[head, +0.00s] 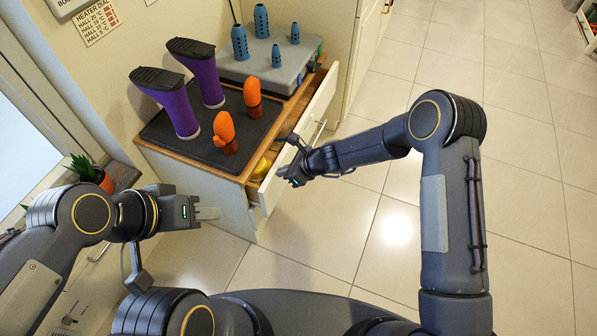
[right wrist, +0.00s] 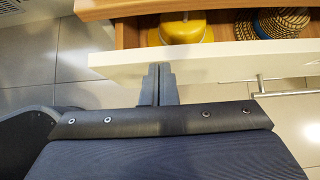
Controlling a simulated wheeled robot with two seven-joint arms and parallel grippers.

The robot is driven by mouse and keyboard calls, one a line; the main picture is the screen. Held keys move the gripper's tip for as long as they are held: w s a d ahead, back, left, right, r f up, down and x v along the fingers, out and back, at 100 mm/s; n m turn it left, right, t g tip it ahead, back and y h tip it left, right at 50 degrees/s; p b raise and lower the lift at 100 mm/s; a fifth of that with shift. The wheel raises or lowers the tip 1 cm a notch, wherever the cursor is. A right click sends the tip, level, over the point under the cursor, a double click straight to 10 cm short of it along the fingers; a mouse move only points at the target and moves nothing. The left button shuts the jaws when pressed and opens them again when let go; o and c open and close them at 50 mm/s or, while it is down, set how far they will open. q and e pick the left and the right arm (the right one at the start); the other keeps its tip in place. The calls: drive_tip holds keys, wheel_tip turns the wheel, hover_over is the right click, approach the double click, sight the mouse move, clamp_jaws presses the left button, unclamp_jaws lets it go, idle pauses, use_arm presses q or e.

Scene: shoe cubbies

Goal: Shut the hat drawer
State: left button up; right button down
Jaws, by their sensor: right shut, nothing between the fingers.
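The hat drawer (head: 318,102) is pulled partly out of the cabinet, and its white front faces right. In the right wrist view its white front (right wrist: 220,68) runs across the top, with a bar handle (right wrist: 262,86) to the right. A yellow hat (right wrist: 182,30) and a woven patterned hat (right wrist: 272,22) lie inside. My right gripper (head: 287,172) is shut and empty at the near end of the drawer front. Its fingertips (right wrist: 158,68) overlap the front; contact is unclear. My left gripper (head: 207,213) is left of the cabinet's near corner, its finger gap hidden.
On the cabinet top, purple boots (head: 182,105) and orange shapes (head: 224,131) stand on a dark mat (head: 190,148). A grey case (head: 262,66) with blue pegs stands behind. A potted plant (head: 88,172) is at left.

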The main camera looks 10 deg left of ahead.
drive_tip(key=shift+w+a, duration=0.25)
drive_tip(key=shift+a, duration=0.5)
